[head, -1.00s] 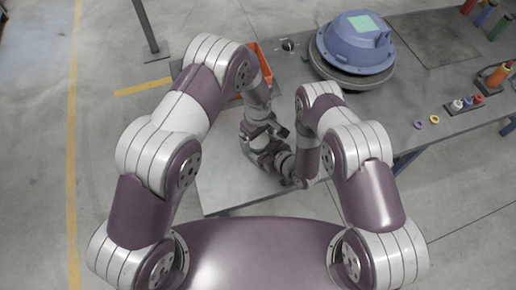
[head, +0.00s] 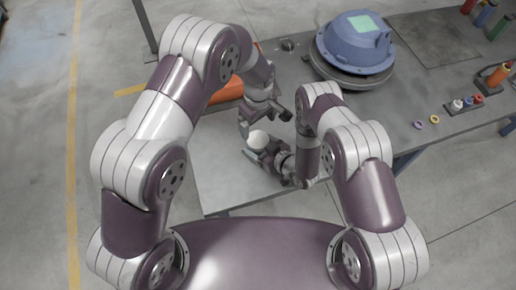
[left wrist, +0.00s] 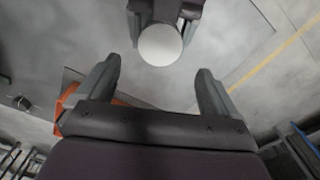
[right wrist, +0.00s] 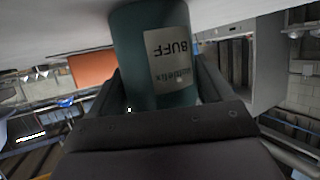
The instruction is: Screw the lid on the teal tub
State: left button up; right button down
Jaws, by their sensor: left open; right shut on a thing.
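The teal tub (right wrist: 155,50) is between the fingers of my right gripper (right wrist: 158,95), which is shut on it. Its label reads upside down in the right wrist view. A round white top, seemingly the lid (head: 257,139), faces up at my right gripper (head: 266,160) in the head view. The lid also shows in the left wrist view (left wrist: 160,45). It hides the teal wall there, and I cannot tell how tightly it sits. My left gripper (head: 265,112) is open and empty, apart from the lid; its spread fingers show in the left wrist view (left wrist: 157,80).
An orange bin (head: 228,88) stands behind my left arm. A blue domed hood (head: 355,42) sits on a dark round stand at the back. Small rings (head: 427,120) and coloured bottles lie to the right. The near left of the grey table (head: 222,178) is clear.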

aim_at(258, 139)
pick_arm(q)
jog(key=shift+f, duration=4)
jog(key=c, duration=1.1)
jog(key=o, duration=1.2)
jog(key=shift+r, duration=2.25)
